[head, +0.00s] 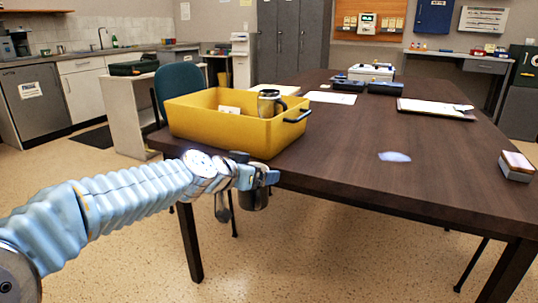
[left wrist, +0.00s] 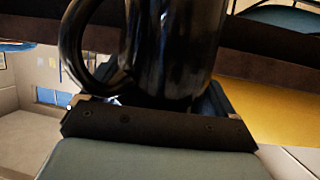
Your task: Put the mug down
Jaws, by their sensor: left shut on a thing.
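A dark, shiny mug (left wrist: 175,50) with a loop handle (left wrist: 75,45) fills the upper middle of the left wrist view. My left gripper (left wrist: 160,103) is shut on it; the mug's top end is cut off by the frame edge. In the head view my left gripper (head: 262,178) is at the table's near edge, just in front of the yellow bin. The held mug (head: 255,199) shows there only as a small dark shape partly hidden by the gripper, below the tabletop level in the picture. My right gripper is not in view.
The yellow bin (head: 215,125) stands on the dark table (head: 350,150) near its left corner, with another grey mug (head: 270,103) in it. A clipboard (head: 435,109), dark cases (head: 385,88) and a small box (head: 516,165) lie farther off. The table's middle is mostly clear.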

